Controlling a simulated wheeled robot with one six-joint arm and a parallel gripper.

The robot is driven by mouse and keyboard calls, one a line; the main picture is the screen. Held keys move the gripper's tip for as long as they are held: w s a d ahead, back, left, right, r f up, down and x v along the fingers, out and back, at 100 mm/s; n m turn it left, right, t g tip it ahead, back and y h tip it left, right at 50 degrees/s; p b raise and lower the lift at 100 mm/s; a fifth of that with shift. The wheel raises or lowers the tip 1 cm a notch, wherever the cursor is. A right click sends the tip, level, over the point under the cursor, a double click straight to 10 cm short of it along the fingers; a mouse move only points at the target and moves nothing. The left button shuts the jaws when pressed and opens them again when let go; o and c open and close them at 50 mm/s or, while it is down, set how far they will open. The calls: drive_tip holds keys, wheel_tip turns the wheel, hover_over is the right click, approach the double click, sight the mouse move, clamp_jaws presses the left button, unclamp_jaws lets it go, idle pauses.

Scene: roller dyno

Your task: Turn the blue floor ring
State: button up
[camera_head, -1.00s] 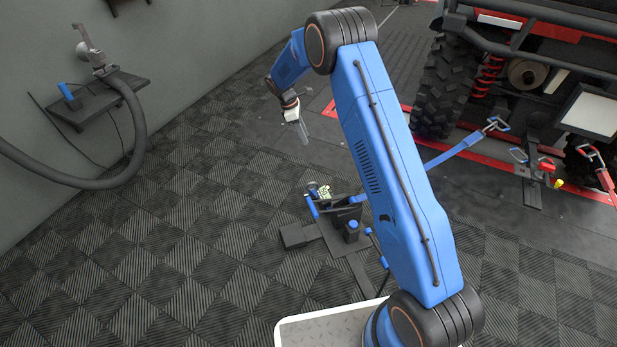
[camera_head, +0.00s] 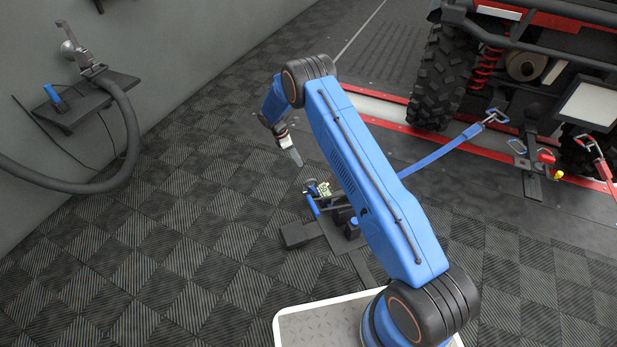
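I cannot pick out one blue floor ring for certain. A blue loop (camera_head: 496,116) sits at the far end of a blue strap (camera_head: 440,150), near the vehicle. The strap's near end is hidden behind my arm. A dark floor device with blue handles (camera_head: 313,206) stands on the mat left of my arm, partly hidden by it. My gripper (camera_head: 292,156) points down in the air, above and left of this device in the picture. It looks empty; its finger gap is too small to judge.
A large-wheeled vehicle (camera_head: 440,80) stands at upper right, with a red floor edge (camera_head: 388,128) before it. A red loop (camera_head: 590,143) is at far right. A wall shelf (camera_head: 85,105) with a thick hose (camera_head: 130,140) is at left.

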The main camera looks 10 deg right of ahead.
drive_tip(key=x, duration=1.3)
clamp_jaws()
